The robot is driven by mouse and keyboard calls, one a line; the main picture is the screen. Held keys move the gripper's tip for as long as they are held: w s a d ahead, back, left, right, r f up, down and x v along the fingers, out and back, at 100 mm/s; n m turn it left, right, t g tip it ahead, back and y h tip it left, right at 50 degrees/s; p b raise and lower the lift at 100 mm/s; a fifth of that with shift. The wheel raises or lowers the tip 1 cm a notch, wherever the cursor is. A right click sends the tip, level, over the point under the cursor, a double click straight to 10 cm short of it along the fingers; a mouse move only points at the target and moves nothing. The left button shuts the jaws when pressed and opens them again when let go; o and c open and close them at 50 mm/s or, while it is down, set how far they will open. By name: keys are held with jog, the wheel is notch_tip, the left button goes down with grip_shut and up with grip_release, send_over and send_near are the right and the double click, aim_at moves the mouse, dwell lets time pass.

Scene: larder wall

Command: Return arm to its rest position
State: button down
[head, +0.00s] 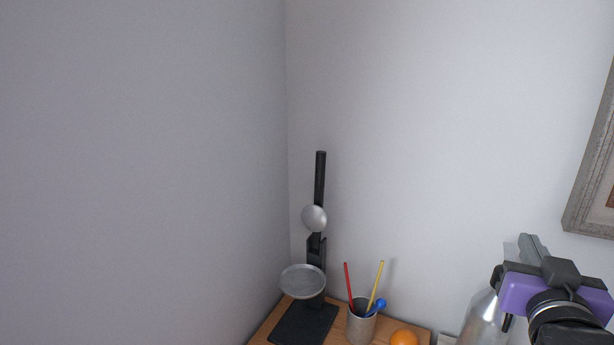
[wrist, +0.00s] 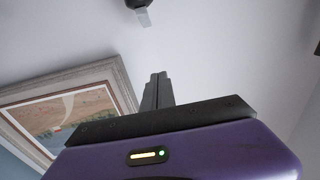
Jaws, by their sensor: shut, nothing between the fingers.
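My gripper (head: 527,246) is at the lower right of the head view, with a purple body and grey fingers pointing up and away. In the wrist view its fingers (wrist: 157,90) are together, with nothing between them. It is raised in front of the white wall, and part of a silver bottle (head: 484,322) shows below and behind it. The rest of my arm is mostly outside the head view.
A wooden surface (head: 384,328) in the corner holds a black stand with a round grey plate (head: 303,281), a cup (head: 361,325) of coloured sticks and an orange (head: 404,339). A framed picture (head: 590,190) hangs at right; it also shows in the wrist view (wrist: 125,92).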

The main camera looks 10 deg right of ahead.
jog(key=s+a+f+n+t+y, duration=0.6)
jog(key=s+a+f, duration=0.45)
jog(key=a, duration=0.35)
jog(key=s+a+f+g+y, duration=0.2)
jog(key=s+f, duration=0.5)
jog(key=s, duration=0.4)
jog(key=s+a+f+g+y, duration=0.2)
jog(key=s+a+f+g, duration=0.1)
jog(key=s+f, duration=0.5)
jog(key=s+g, duration=0.1)
jog(key=s, duration=0.2)
jog(key=shift+s+a+f+b, duration=0.15)
jog(key=shift+s+f+b, duration=0.05)
jog(key=shift+f+b, duration=0.1)
